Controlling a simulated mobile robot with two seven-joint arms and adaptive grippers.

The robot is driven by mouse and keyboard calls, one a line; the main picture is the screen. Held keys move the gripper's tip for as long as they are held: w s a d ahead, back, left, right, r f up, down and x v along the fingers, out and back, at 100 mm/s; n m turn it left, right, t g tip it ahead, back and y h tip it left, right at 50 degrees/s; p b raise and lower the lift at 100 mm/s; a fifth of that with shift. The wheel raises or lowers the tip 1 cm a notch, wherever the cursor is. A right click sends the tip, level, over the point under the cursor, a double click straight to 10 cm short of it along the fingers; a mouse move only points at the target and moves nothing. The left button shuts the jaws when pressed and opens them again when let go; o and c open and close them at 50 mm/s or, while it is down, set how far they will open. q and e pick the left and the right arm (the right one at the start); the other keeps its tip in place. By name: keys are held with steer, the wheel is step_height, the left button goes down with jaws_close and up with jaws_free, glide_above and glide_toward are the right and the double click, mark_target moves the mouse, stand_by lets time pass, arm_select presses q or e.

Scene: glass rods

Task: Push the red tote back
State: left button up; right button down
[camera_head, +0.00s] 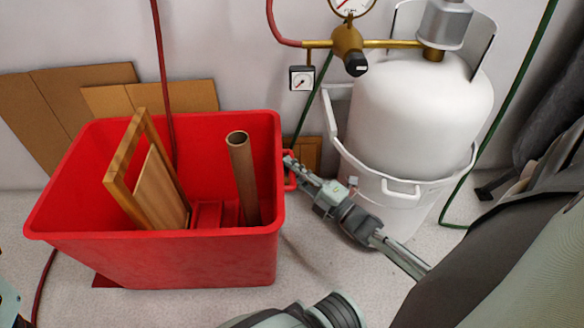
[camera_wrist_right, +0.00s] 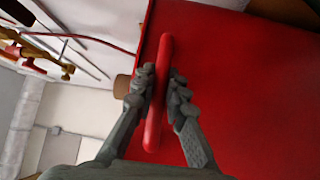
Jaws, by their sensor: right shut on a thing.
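The red tote (camera_head: 160,265) stands upright on the floor near the wall, left of centre in the head view. It holds a wooden frame (camera_head: 124,155), a flat wooden board and a brown cardboard tube (camera_head: 243,175). My right gripper (camera_head: 289,165) is at the tote's right end. In the right wrist view, its two fingers (camera_wrist_right: 160,90) are shut on the tote's red handle (camera_wrist_right: 153,135), one finger on each side. The tote's red wall (camera_wrist_right: 250,80) fills the right of that view.
A white gas cylinder (camera_head: 410,115) stands in a white bucket (camera_head: 400,200) right of the tote. Cardboard sheets (camera_head: 60,95) lean on the wall behind. A red hose (camera_head: 161,70) hangs down into the tote, and a green hose (camera_head: 510,115) runs at the right.

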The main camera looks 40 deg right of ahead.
steer(key=w+a, duration=0.2)
steer(key=a, duration=0.1)
steer(key=w+a, duration=0.2)
steer(key=a, duration=0.2)
steer(key=w+a, duration=0.2)
steer(key=a, duration=0.1)
steer(key=shift+w+a, duration=0.25)
steer(key=shift+a, duration=0.1)
steer(key=shift+w+a, duration=0.15)
steer(key=shift+a, duration=0.2)
steer(key=c, duration=1.5)
jaws_free()
steer(key=shift+a, duration=0.1)
steer(key=shift+c, duration=0.2)
glide_toward(240, 174)
steer(key=shift+s, duration=0.55)
steer(key=shift+f, duration=0.1)
